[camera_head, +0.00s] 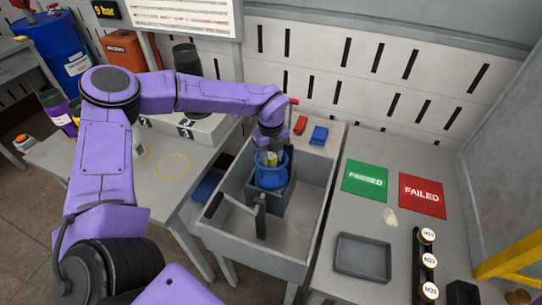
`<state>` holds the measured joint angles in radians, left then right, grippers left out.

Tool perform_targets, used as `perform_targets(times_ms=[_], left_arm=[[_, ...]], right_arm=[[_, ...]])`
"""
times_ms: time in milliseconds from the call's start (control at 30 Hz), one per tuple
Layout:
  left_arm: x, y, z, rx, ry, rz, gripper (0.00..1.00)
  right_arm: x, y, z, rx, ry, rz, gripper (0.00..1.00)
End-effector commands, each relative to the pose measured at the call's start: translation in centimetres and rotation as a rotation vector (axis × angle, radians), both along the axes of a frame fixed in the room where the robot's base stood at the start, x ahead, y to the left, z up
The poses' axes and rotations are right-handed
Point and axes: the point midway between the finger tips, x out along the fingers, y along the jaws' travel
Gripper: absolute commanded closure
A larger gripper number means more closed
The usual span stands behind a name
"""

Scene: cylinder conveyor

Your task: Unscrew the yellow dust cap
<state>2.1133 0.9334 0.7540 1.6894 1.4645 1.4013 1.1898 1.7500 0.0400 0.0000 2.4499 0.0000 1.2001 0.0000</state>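A blue cylinder (271,178) stands upright in a dark grey holder inside the grey sink-like trough. A small yellow part (271,157), which looks like the dust cap, shows on top of the cylinder. My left arm reaches in from the left, and its gripper (270,149) points down right over the yellow part. The wrist and fingers hide much of the cap. The fingers are too small and covered to show whether they are closed on it. My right gripper is not in view.
A dark lever (260,222) stands in front of the holder. A red block (300,125) and a blue block (319,135) lie on the ledge behind. To the right are a green PASSED mat (365,181), a red FAILED mat (422,196), an empty grey tray (362,259) and a rack (427,262) of round labelled parts.

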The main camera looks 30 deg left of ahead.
Motion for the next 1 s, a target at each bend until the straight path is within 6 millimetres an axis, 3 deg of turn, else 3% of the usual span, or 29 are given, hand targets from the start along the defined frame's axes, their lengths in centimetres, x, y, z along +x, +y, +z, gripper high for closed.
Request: perform_targets(times_ms=[100,300,600,633,667,1000], left_arm=[[0.0,0.0,-0.5,-0.001,-0.001,0.065,1.0],[0.0,0.0,-0.8,0.002,-0.002,0.44,1.0],[0.0,0.0,0.0,0.004,0.003,0.527,1.0],[-0.1,0.0,0.0,0.004,0.003,0.527,0.53],[-0.1,0.0,0.0,0.004,0.003,0.526,0.43],[0.0,0.0,0.6,0.004,0.002,0.524,0.42]], right_arm=[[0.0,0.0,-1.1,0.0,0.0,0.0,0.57],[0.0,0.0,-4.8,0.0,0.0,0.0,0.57],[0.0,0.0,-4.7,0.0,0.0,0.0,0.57],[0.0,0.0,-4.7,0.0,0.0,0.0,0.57],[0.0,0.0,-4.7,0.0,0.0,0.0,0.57],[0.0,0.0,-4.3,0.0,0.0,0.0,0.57]])
